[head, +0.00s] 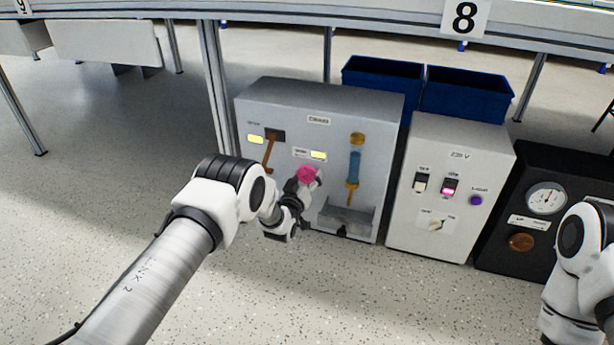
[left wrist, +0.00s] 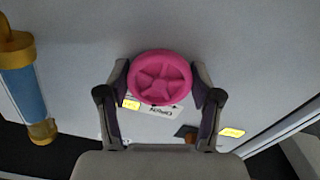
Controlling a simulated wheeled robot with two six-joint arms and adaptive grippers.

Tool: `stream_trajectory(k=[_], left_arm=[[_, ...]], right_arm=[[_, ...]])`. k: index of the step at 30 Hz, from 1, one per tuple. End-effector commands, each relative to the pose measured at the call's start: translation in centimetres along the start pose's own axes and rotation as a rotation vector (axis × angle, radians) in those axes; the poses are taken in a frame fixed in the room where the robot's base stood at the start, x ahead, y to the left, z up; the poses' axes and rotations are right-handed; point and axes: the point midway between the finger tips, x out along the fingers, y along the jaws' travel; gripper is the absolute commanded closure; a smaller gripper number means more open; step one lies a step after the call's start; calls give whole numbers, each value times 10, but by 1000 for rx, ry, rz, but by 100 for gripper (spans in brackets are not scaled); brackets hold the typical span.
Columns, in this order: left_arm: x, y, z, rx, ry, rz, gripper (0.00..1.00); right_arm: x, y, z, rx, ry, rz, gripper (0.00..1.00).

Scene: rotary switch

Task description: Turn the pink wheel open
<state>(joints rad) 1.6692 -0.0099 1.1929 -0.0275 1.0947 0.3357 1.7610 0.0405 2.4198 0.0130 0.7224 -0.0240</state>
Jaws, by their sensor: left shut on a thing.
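The pink wheel (head: 307,174) is a round knob on the front of the grey cabinet (head: 255,105). In the left wrist view the pink wheel (left wrist: 160,77) sits between the two fingers, with its raised spokes facing the camera. My left gripper (head: 305,182) is shut on the wheel's rim, one finger on each side, and it also shows in the left wrist view (left wrist: 160,85). In the head view the gripper covers the wheel's lower part. My right arm shows at the right edge, but its gripper is out of view.
A brown lever (head: 268,151) and a blue tube with yellow ends (head: 354,168) flank the wheel. A white switch box (head: 452,215) and a black gauge box (head: 512,250) stand to the right. Blue bins (head: 466,96) are behind. The floor in front is clear.

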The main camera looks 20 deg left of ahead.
Motion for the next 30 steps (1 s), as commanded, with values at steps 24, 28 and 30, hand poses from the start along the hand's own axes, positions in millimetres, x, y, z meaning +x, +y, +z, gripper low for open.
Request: stream_trajectory(k=[24, 28, 30], left_arm=[[0, 3, -3, -735, 1, 0, 70], [0, 3, -3, -858, 1, 0, 70], [0, 3, -3, -924, 1, 0, 70]], right_arm=[[-39, 0, 10, 16, -32, -4, 60], [-42, 0, 10, 18, -36, -5, 60], [-44, 0, 11, 19, -37, -5, 60]])
